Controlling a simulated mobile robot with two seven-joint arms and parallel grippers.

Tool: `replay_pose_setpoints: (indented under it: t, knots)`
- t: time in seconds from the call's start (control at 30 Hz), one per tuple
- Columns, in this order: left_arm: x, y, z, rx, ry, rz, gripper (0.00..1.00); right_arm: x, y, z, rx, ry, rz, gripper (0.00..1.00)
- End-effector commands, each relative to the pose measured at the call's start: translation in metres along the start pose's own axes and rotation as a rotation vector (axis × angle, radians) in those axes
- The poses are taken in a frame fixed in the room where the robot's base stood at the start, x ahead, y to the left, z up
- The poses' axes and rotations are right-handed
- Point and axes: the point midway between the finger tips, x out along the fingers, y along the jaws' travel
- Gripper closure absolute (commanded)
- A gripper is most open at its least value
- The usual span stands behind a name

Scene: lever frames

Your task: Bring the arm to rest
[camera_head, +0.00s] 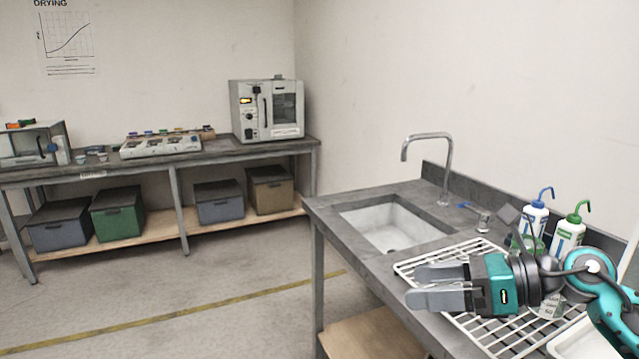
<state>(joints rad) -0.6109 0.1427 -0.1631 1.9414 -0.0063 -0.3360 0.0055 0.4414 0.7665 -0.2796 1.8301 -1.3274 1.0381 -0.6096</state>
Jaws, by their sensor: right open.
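My right gripper (440,287) is teal and black with two grey fingers. It comes in from the right and points left, above the white wire drying rack (500,338) on the grey sink counter. The fingers are apart with nothing between them. The gripper and arm hide part of the rack and a small beaker-like thing (548,308) behind them. My left gripper does not show.
The counter holds a sink (372,215), a tall curved tap (443,170), a blue-capped bottle (535,215) and a green-capped bottle (567,237) near the arm. A white tray (582,342) is at lower right. A bench (215,150) stands at the back wall. The floor between is clear.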

Motion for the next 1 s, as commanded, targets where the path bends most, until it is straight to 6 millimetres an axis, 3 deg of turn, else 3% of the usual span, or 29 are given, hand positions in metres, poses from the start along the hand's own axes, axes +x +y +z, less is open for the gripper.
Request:
replay_pose_setpoints:
  t: [0.1,0.27,0.37,0.47,0.57,0.73,0.9,1.0]
  knots:
    - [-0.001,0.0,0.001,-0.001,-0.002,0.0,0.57,0.016,0.019,0.024,0.203,-0.288,0.029,0.16]
    - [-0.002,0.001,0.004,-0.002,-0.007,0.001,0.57,0.009,0.021,0.048,0.544,-0.654,0.027,0.16]
    - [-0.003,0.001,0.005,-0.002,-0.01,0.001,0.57,-0.005,0.011,0.048,0.792,-0.863,0.003,0.16]
    - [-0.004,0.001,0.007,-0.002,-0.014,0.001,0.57,-0.021,-0.003,0.033,1.058,-1.053,-0.044,0.16]
    - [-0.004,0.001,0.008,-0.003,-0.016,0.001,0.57,-0.037,-0.017,0.002,1.337,-1.222,-0.115,0.16]
    - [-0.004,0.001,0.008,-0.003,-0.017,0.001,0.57,-0.054,-0.024,-0.079,1.827,-1.456,-0.302,0.16]
    - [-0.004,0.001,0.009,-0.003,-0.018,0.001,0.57,-0.059,0.005,-0.173,2.293,-1.598,-0.58,0.16]
    - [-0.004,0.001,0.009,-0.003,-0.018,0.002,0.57,-0.058,0.03,-0.212,2.488,-1.626,-0.738,0.16]
